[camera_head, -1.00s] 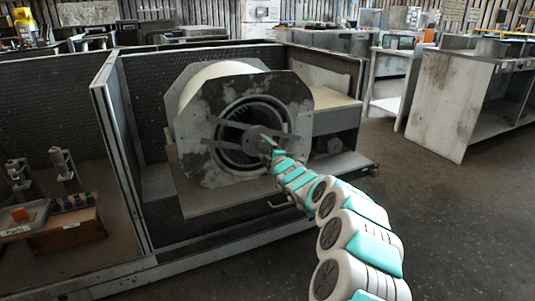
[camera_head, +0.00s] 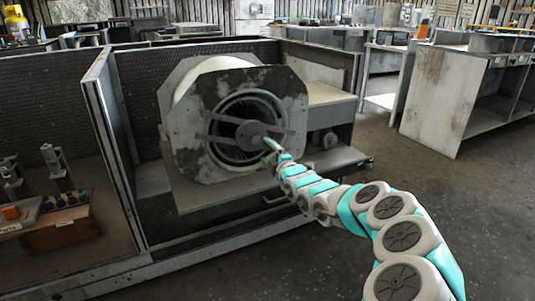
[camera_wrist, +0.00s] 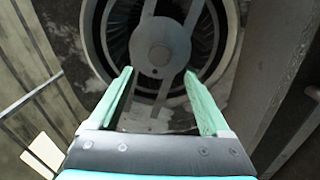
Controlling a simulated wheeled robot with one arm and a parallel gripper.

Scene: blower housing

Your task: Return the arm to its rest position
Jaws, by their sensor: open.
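The blower housing (camera_head: 185,118) stands on a shelf in the bench bay, with a round opening, a dark fan wheel and a cross bar with a hub disc (camera_head: 250,133) facing me. My gripper (camera_head: 272,146) is in front of the hub at its lower right. In the wrist view, my gripper (camera_wrist: 158,95) has two green fingers spread wide with nothing between them. The hub disc (camera_wrist: 160,50) lies beyond the fingertips, apart from them. My arm reaches from the lower right towards the housing.
A partition panel (camera_head: 105,140) stands left of the housing. A wooden block with knobs (camera_head: 62,222) sits on the left bench. A worn cabinet (camera_head: 445,100) stands at the right. The floor (camera_head: 300,255) between is clear.

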